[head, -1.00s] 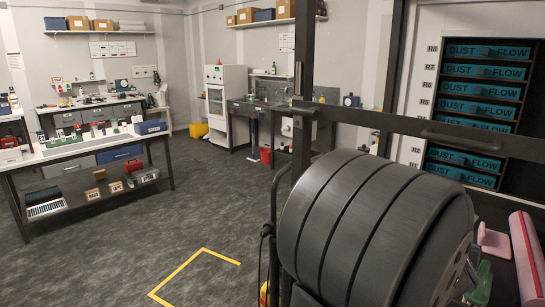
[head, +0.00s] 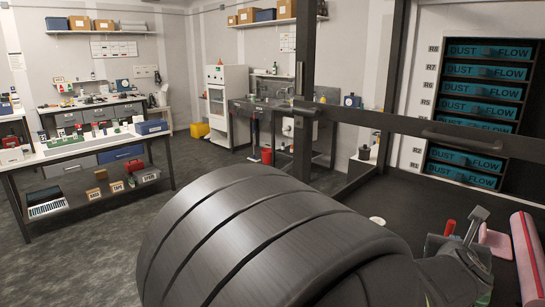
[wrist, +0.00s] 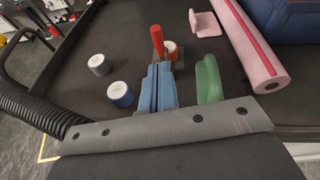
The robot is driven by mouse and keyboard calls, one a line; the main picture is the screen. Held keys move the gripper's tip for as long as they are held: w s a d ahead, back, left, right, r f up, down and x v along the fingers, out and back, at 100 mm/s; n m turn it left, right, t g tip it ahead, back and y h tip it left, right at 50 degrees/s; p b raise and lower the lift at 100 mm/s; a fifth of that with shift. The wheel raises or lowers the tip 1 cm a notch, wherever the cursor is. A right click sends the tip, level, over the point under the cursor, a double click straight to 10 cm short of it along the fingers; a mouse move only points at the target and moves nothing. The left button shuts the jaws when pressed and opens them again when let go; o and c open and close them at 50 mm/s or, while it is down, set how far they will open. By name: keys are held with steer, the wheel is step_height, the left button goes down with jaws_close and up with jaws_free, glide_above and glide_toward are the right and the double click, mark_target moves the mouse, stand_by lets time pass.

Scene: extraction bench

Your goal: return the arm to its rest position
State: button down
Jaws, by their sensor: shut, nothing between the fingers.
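My gripper (wrist: 159,68) shows in the wrist view as two blue fingers lying side by side, shut with nothing between them. It points out over the dark bench top (wrist: 115,45). A red upright handle (wrist: 157,40) shows just beyond the fingertips; I cannot tell whether they touch. A green curved piece (wrist: 208,80) is right of the fingers. In the head view my large grey ribbed arm fills the lower middle and hides most of the gripper.
White-topped cylinders, one grey (wrist: 99,65) and one blue (wrist: 120,95), stand left of the fingers. A pink roll (wrist: 250,45) and pink bracket (wrist: 206,24) lie to the right. A dark frame rail (head: 400,125) crosses before teal drawers (head: 485,92). A shelved table (head: 95,145) stands left.

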steer(key=w+d+f, duration=0.3)
steer(key=w+f, duration=0.1)
steer(key=shift+w+f, duration=0.15)
stand_by(2.6)
